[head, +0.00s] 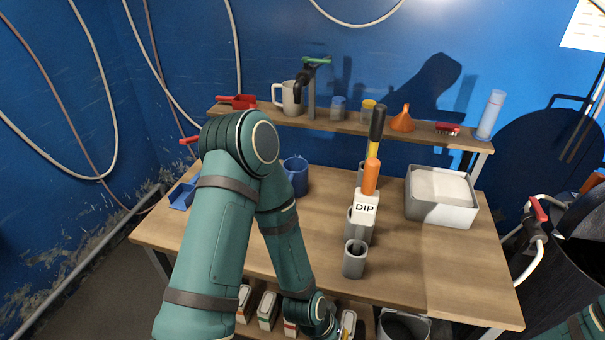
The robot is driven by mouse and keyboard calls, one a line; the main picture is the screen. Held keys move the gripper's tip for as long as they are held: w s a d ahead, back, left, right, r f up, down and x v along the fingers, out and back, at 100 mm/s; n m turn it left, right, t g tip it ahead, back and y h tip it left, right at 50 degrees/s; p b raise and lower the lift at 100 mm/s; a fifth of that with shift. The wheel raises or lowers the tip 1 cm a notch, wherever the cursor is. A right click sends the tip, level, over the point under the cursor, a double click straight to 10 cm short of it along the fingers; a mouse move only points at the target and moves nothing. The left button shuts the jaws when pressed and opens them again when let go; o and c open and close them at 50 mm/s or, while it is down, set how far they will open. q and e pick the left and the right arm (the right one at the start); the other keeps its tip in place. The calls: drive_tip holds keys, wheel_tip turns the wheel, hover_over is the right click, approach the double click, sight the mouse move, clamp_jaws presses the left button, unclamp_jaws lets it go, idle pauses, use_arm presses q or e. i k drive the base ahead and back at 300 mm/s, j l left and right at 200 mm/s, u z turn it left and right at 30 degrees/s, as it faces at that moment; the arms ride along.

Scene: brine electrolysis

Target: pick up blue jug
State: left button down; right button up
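The blue jug (297,176) stands upright on the wooden bench, behind my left arm. My arm hides part of its left side. My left arm rises from the bottom, bends at the elbow and runs down past the bench's front edge. Its gripper is not visible, only the wrist at the bottom edge. Only a small piece of my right arm shows in the bottom right corner, and its gripper is out of view.
On the bench (450,265) are a blue scoop-like item (183,194), grey cylindrical holders (354,259), a DIP-labelled block (365,207) and a grey-white tray (447,215). A shelf behind holds a beige mug (288,100) and an orange funnel (403,119). Bottles (267,310) stand below.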

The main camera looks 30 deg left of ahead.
sight(296, 168)
drive_tip(key=z, duration=1.05)
drive_tip(key=u, duration=2.05)
drive_tip(key=j+z, duration=0.1)
drive_tip(key=i+j, duration=0.05)
